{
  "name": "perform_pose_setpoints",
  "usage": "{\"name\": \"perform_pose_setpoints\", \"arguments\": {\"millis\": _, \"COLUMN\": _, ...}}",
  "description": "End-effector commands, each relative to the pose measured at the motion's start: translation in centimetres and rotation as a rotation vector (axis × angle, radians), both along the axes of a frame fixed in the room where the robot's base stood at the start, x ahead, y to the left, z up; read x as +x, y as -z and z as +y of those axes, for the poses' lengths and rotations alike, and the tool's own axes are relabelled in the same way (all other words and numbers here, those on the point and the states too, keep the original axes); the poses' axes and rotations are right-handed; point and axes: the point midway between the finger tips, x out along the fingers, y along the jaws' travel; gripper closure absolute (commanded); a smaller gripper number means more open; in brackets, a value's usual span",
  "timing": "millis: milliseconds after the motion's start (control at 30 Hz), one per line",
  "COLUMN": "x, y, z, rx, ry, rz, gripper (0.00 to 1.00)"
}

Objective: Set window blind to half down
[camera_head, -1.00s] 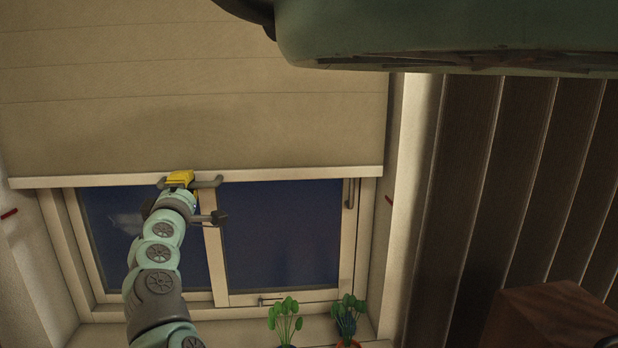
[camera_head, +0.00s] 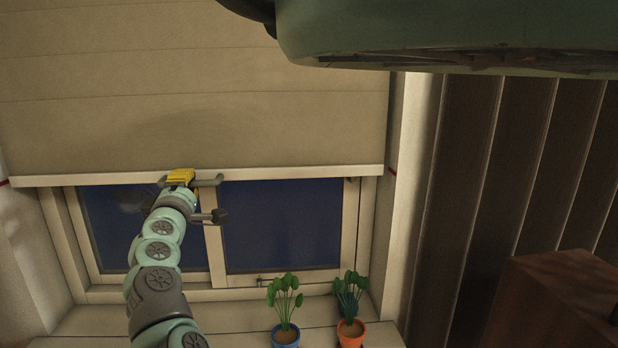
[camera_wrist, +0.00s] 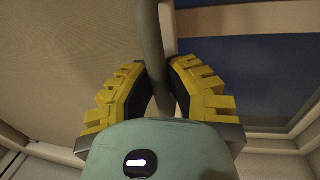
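The pale window blind (camera_head: 200,110) covers the upper part of the window. Its bottom bar (camera_head: 300,174) is level with short red marks on the window's side walls, at the left (camera_head: 4,182) and right (camera_head: 391,169). A grey handle (camera_head: 216,181) is fixed to the bar. My gripper (camera_head: 181,180) with yellow fingers is at the handle's left part. In the wrist view the handle (camera_wrist: 150,45) runs between the two finger pads, which are closed around it. The wrist housing hides the lower part of the grip.
Two potted plants stand on the sill, one in a blue pot (camera_head: 286,338) and one in an orange pot (camera_head: 351,333). A dark curtain (camera_head: 480,180) hangs at the right, with a brown wooden box-like piece (camera_head: 550,310) before it.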

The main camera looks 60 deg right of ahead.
Motion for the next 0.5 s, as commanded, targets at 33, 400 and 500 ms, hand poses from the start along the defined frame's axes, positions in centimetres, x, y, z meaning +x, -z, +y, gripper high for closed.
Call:
{"name": "perform_pose_setpoints", "arguments": {"millis": 33, "x": 0.09, "y": -0.01, "z": 0.09, "rx": 0.000, "ry": -0.003, "rz": 0.000, "gripper": 0.81}}
{"name": "perform_pose_setpoints", "arguments": {"millis": 400, "x": 0.04, "y": -0.03, "z": 0.04, "rx": -0.001, "ry": -0.001, "rz": -0.001, "gripper": 0.55}}
{"name": "perform_pose_setpoints", "arguments": {"millis": 500, "x": 0.03, "y": -0.04, "z": 0.05, "rx": -0.001, "ry": -0.001, "rz": -0.001, "gripper": 0.55}}
